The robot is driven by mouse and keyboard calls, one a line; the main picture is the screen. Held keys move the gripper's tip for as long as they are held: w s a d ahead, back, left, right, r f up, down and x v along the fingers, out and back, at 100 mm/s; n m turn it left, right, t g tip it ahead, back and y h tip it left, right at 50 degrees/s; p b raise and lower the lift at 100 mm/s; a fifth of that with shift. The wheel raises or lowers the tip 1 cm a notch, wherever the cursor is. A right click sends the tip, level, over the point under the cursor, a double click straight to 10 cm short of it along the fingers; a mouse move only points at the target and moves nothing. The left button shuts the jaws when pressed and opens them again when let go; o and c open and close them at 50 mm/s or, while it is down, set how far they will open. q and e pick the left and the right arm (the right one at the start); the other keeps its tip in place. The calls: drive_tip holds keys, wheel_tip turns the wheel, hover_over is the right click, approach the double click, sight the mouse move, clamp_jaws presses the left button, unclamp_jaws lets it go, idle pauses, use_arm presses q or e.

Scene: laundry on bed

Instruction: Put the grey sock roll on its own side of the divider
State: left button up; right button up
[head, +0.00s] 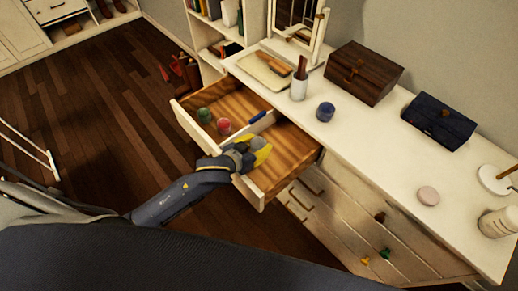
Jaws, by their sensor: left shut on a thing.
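My left gripper (254,152) reaches from the left over the open drawer (277,187), at the front of its right compartment. It is shut on a grey thing, which looks like the grey sock roll; the fingers hide most of it. A pale divider (265,122) splits the drawer, and my gripper covers its near end. A green roll (204,115) and a red roll (224,126) lie in the left compartment. A dark blue roll (325,111) sits on the dresser top. My right gripper is not in view.
A small blue item (258,117) lies by the divider. The dresser top holds a white cup (299,88), a tray (262,71), a wooden box (363,73) and a dark blue box (438,121). The right compartment's back has bare floor.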

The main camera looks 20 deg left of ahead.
use_arm(q)
drive_tip(key=shift+f, duration=1.15)
drive_tip(key=shift+f, duration=0.15)
drive_tip(key=shift+f, duration=0.1)
drive_tip(key=shift+s+f, duration=0.2)
drive_tip(key=shift+f, duration=0.45)
drive_tip(key=o, duration=1.1)
drive_tip(key=shift+s, duration=0.1)
drive_tip(key=shift+o, duration=0.2)
drive_tip(key=shift+r, duration=0.3)
drive_tip(key=shift+s+r, duration=0.1)
drive_tip(key=shift+r, duration=0.2)
drive_tip(key=v, duration=1.1)
drive_tip(key=shift+a+r, duration=0.15)
drive_tip(key=shift+r, duration=0.35)
